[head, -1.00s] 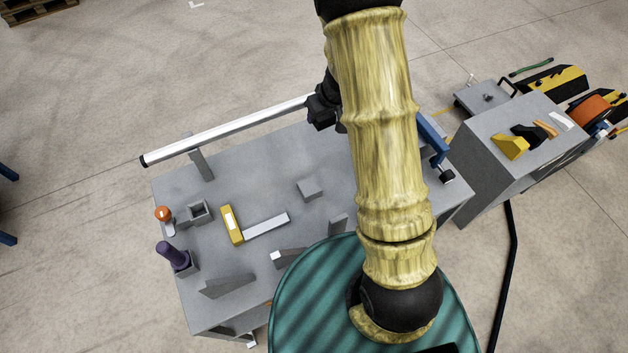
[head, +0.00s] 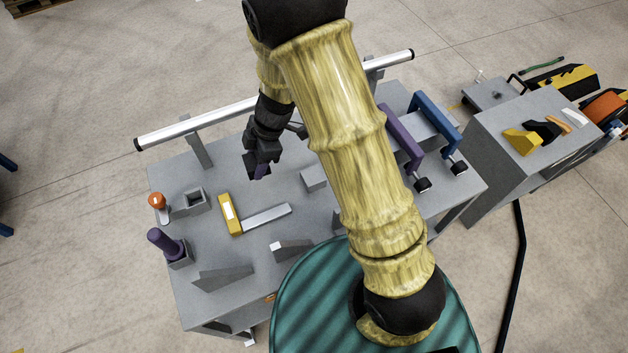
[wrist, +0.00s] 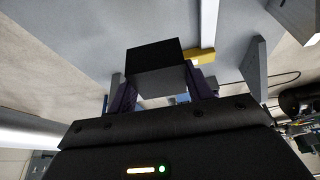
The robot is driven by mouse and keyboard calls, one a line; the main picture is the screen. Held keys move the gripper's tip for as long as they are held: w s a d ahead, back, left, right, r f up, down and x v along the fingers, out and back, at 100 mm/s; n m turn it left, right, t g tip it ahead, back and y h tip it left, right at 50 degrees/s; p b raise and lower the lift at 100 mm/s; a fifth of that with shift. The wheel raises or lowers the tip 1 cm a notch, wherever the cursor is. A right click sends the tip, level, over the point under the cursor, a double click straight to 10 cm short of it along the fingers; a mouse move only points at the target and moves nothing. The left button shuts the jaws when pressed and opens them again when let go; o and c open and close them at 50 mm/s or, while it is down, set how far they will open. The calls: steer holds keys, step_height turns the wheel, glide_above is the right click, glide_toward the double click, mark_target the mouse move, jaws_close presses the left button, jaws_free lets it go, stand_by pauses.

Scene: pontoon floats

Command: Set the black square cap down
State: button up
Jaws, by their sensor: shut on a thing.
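The black square cap (wrist: 155,62) is a dark block held between the purple fingers of my gripper (wrist: 160,92) in the wrist view. In the head view my gripper (head: 259,170) is over the grey table, behind the yellow-ended square. It is shut on the cap. The cap shows there only as a dark patch among the dark fingers, so its exact outline is hard to tell. It appears to be held above the tabletop, clear of other things.
The grey table (head: 225,262) bears a yellow-and-steel square (head: 230,213), a small grey block (head: 314,179), an open grey box (head: 194,203), an orange-topped item (head: 157,201) and a purple-handled item (head: 160,240). A silver rail (head: 220,117) runs along the back. Purple (head: 403,140) and blue (head: 437,120) clamps stand right.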

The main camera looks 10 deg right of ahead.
steer(key=shift+s+a+f+n, duration=0.1)
steer(key=shift+s+a+n, duration=0.2)
steer(key=shift+s+n, duration=0.1)
steer(key=shift+f+b, duration=0.5)
steer(key=shift+f, duration=2.6)
steer(key=shift+f, duration=0.1)
steer(key=shift+f+b, duration=0.3)
steer(key=shift+f, duration=1.45)
